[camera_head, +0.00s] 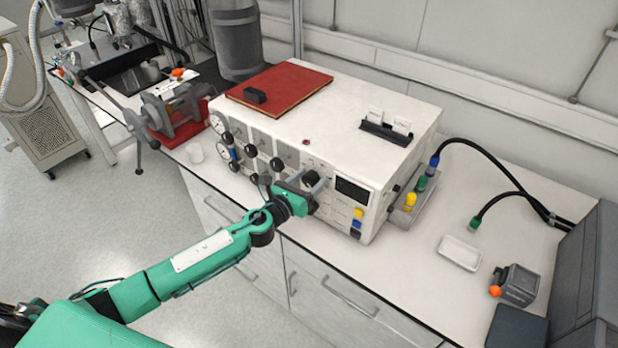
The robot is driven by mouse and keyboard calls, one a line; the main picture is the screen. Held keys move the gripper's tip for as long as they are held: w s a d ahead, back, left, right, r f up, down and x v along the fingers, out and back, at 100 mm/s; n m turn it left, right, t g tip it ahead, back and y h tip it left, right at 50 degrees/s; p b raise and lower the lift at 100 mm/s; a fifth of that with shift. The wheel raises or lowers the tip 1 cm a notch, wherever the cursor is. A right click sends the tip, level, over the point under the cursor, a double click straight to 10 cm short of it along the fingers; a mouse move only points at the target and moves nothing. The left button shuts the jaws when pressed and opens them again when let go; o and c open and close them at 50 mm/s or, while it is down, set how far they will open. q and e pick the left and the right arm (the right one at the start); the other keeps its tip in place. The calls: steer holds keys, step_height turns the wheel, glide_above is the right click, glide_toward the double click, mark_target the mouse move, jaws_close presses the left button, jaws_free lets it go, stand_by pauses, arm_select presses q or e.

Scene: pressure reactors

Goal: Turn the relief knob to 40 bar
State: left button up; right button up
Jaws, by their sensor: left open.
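The white control unit (333,110) stands on the bench, its front panel facing the lower left with gauges, a dark display (352,191) and several black knobs. A black knob (311,178) on the right part of the panel is at my left gripper (318,187). That gripper is open, with its fingers pointing at the panel around or just in front of this knob; I cannot tell whether they touch it. Labels and scale marks are too small to read, so I cannot tell the knob's setting or confirm that it is the relief knob. My right gripper is not in view.
A red book or board (290,88) lies on the unit. A red-based clamp device (178,112) stands left of it. A white tray (460,252) and a small grey box with an orange knob (516,285) are at right. The bench between has free room.

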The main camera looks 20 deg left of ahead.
arm_select(q)
steer(key=c, duration=1)
